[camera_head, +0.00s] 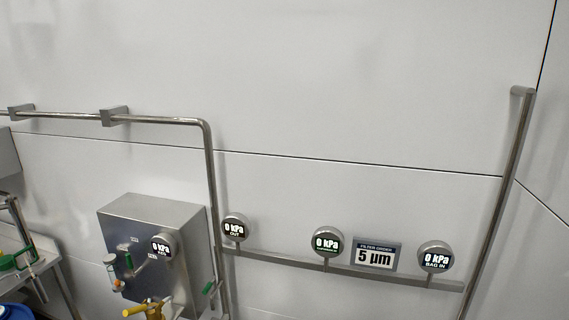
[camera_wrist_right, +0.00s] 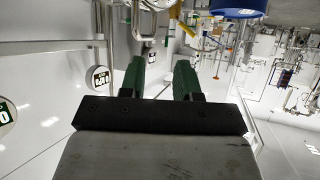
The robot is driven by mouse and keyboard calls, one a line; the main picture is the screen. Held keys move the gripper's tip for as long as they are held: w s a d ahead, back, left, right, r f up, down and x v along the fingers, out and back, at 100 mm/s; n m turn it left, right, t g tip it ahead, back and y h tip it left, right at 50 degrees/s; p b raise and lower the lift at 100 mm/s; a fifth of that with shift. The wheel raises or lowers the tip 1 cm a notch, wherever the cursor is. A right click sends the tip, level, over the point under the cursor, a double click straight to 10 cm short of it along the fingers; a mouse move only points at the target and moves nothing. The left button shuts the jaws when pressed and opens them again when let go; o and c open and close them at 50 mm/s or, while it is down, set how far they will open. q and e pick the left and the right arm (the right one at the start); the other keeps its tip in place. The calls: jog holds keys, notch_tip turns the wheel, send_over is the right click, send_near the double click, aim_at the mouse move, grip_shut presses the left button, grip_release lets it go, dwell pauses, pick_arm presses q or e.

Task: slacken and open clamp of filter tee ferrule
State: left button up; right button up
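My right gripper (camera_wrist_right: 160,78) shows in the right wrist view. Its two green fingers stand apart with nothing between them. Beyond the fingertips are pipes and a small framed fitting (camera_wrist_right: 148,20), too small to tell apart. I cannot pick out the filter tee ferrule or its clamp in either view. A filter order sign (camera_head: 375,257) reading 5 µm hangs on the wall in the head view. Neither gripper shows in the head view, and my left gripper is in no view.
In the head view, a steel box (camera_head: 150,225) carries small valves and a gauge. Out gauge (camera_head: 234,228), middle gauge (camera_head: 326,242) and bag in gauge (camera_head: 435,257) sit along a horizontal rail (camera_head: 290,262). A yellow fitting (camera_head: 150,309) is at the bottom. A blue container (camera_wrist_right: 238,6) shows in the wrist view.

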jog(key=s+d+m+h, duration=0.1)
jog(key=s+m+h, duration=0.1)
jog(key=s, duration=0.8)
jog(key=s+d+m+g+h, duration=0.4)
jog(key=s+d+m+h, duration=0.25)
jog(key=s+d, duration=1.4)
notch_tip(320, 180, down, 32)
jog(key=d+r+g+b, duration=0.1)
jog(key=d+g+b, duration=0.1)
jog(key=b, duration=0.4)
pick_arm(q)
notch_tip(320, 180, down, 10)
jog(key=b, duration=0.4)
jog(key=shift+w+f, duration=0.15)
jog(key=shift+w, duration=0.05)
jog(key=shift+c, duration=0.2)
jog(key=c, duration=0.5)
pick_arm(e)
jog(key=s+d+f, duration=0.1)
jog(key=s+f, duration=0.6)
jog(key=f, duration=0.3)
jog(key=s+d+f+g+h, duration=0.1)
jog(key=s+f, duration=0.7)
jog(key=f, duration=0.3)
jog(key=shift+s+d+f+n, duration=0.15)
jog(key=shift+s+d+n, duration=0.15)
jog(key=shift+n, duration=0.15)
